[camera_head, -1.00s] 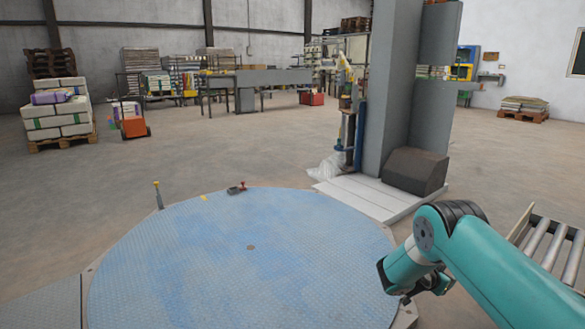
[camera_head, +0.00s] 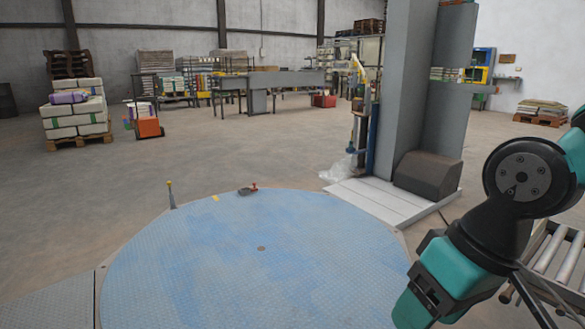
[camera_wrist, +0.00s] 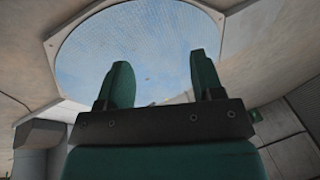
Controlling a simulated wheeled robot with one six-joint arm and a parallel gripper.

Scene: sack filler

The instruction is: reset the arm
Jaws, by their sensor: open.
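My gripper shows in the wrist view (camera_wrist: 162,82), with two green fingers standing well apart and nothing between them. Beyond the fingers lies the blue round plate (camera_wrist: 140,40). In the head view my arm reaches in from the right edge, bent, with its dark joint and teal wrist part in front of the right rim of the blue turntable plate (camera_head: 240,262). The fingertips themselves are not clearly seen in the head view.
A grey column machine (camera_head: 412,90) with a dark box (camera_head: 428,175) at its foot stands behind the plate. A roller conveyor (camera_head: 556,255) lies at the right, close to my arm. A loaded pallet (camera_head: 78,120) stands far left. The floor left of the plate is open.

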